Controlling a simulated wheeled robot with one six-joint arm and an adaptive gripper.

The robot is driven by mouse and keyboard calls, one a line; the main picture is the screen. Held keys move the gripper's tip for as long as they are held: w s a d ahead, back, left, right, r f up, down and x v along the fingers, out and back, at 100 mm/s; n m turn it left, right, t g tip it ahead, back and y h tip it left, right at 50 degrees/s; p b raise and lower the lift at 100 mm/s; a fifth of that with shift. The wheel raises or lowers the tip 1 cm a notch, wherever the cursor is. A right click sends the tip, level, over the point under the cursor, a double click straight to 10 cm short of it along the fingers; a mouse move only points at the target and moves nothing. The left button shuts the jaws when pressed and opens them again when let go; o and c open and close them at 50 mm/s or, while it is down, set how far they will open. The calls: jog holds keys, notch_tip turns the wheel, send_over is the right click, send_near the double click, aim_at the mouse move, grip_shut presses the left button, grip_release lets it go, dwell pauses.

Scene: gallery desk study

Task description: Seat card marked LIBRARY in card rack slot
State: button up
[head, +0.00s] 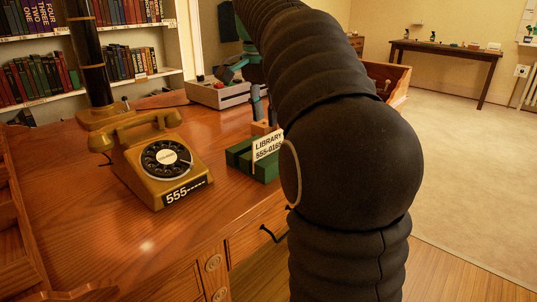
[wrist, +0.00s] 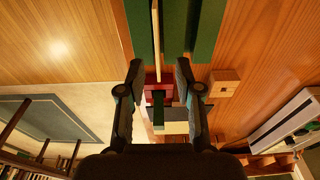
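The white card marked LIBRARY (head: 268,145) stands upright at the green card rack (head: 265,172) on the desk in the head view. In the wrist view the card (wrist: 157,40) shows as a thin pale edge between the green bars of the rack (wrist: 208,32). I cannot tell whether its lower edge sits fully down in a slot. My gripper (wrist: 158,68) is open, with one finger on each side of the card's near end. Gaps show between the card and both fingers. In the head view my arm covers the area to the right of the rack.
A tan rotary telephone (head: 160,160) stands left of the rack. A small wooden block (wrist: 223,83) lies beside the right finger. Bare desk (head: 120,240) lies in front of the telephone.

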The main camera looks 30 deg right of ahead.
aim_at(268, 150)
jog(key=shift+s+d+f+b, duration=0.1)
jog(key=shift+f+b, duration=0.1)
jog(key=shift+f, duration=0.8)
jog(key=shift+w+d+f+b, duration=0.1)
jog(key=shift+d+f+b, duration=0.1)
jog(key=shift+f, duration=0.8)
jog(key=shift+s+d+f+b, duration=0.1)
jog(key=shift+f+b, duration=0.1)
jog(key=shift+f, duration=0.8)
grip_shut()
